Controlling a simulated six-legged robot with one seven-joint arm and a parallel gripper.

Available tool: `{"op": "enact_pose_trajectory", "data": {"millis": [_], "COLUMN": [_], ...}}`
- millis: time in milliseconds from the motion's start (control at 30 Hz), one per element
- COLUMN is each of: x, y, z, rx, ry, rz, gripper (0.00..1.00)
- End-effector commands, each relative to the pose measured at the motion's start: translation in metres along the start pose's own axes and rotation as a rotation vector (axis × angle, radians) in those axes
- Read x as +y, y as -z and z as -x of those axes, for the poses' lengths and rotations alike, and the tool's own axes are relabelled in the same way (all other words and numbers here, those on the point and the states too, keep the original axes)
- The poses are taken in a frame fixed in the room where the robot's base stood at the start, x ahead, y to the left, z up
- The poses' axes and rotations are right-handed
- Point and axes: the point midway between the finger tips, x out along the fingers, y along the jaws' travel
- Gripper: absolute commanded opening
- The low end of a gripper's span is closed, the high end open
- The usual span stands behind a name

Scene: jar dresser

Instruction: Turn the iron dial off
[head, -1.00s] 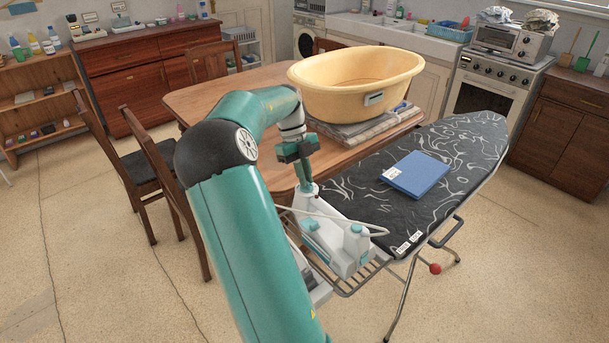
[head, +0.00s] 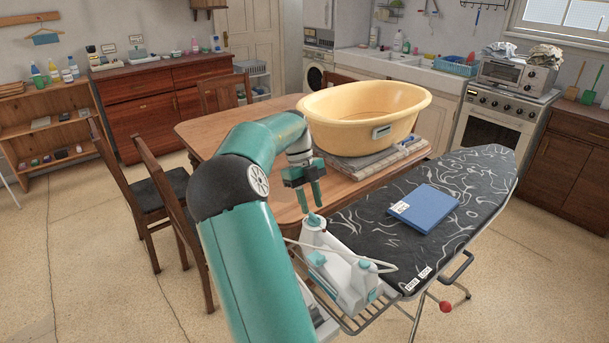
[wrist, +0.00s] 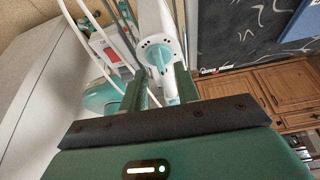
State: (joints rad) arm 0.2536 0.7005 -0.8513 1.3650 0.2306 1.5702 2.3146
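The white and teal iron (head: 313,236) stands beside its white and teal steam base (head: 347,283) on the wire rack at the near end of the ironing board. My gripper (head: 312,207) points down just above the iron's upper end. In the wrist view my two dark green fingers (wrist: 160,88) are apart with nothing gripped between them. A white part with a teal rounded piece (wrist: 158,55) shows just beyond and between the fingertips. A larger teal round part (wrist: 101,96) is left of the fingers, partly hidden. I cannot tell which part is the dial or its setting.
The patterned ironing board (head: 463,193) carries a blue book (head: 424,208). A yellow tub (head: 365,115) sits on folded cloth on the wooden table (head: 215,122) behind my gripper. Pale cords loop around the iron. Chairs (head: 150,195) stand to the left.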

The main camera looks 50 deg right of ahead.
Motion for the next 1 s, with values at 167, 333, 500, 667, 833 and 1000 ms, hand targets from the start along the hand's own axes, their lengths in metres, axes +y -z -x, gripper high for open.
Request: {"op": "enact_pose_trajectory", "data": {"millis": [167,333,500,667,833,1000], "x": [-0.001,-0.001,-0.001,0.000,0.000,0.000], "y": [-0.001,-0.001,0.000,0.000,0.000,0.000], "z": [0.041,0.076,0.101,0.112,0.114,0.114], "rx": [-0.003,-0.002,-0.001,0.000,0.001,0.000], "ry": [0.004,0.003,0.002,0.001,-0.001,-0.001], "rz": [0.000,-0.001,-0.002,-0.001,0.000,0.000], "gripper": [0.32,0.32,0.32,0.32,0.32,0.32]}}
